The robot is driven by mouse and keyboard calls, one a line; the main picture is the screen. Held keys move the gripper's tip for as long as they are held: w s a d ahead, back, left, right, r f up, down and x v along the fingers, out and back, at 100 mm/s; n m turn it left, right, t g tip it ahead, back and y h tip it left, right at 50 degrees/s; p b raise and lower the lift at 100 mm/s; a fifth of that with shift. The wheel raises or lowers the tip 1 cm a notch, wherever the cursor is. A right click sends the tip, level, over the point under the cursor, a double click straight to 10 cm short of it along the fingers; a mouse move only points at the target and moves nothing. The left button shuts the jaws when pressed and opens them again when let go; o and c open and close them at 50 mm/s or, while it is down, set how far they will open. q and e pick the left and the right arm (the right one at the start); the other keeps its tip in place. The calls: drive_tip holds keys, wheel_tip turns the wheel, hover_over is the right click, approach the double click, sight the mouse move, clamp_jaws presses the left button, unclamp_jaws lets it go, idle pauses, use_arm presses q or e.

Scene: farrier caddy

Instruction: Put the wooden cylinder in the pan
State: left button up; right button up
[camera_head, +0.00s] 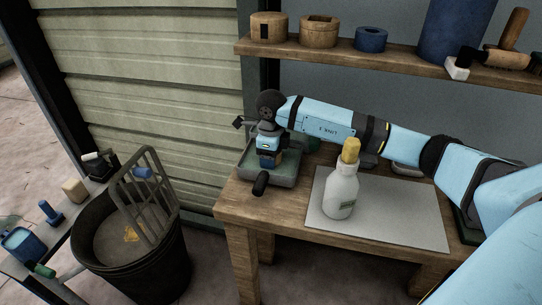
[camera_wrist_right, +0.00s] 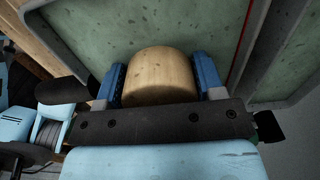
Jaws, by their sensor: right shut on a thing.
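The wooden cylinder (camera_wrist_right: 158,76) is pale and rounded. It sits between the two blue fingers of my right gripper (camera_wrist_right: 162,84), which is shut on it. In the head view my right gripper (camera_head: 268,160) points down over the grey-green pan (camera_head: 247,170), which stands on the left end of the wooden table. In the wrist view the pan's speckled floor (camera_wrist_right: 85,30) lies behind the cylinder. I cannot tell whether the cylinder touches the pan floor. My left gripper is not in view.
A white bottle with a yellow top (camera_head: 341,190) stands on a grey mat (camera_head: 405,215) right of the pan. A shelf (camera_head: 400,62) with wooden and blue pieces hangs above. A dark bin (camera_head: 150,262) holding a grey rack stands at lower left.

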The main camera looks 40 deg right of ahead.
drive_tip(key=shift+f, duration=0.3)
drive_tip(key=o, duration=1.5)
drive_tip(key=shift+o, duration=0.2)
drive_tip(key=shift+r, duration=0.1)
wheel_tip(320, 180, up, 14)
drive_tip(key=p, duration=0.1)
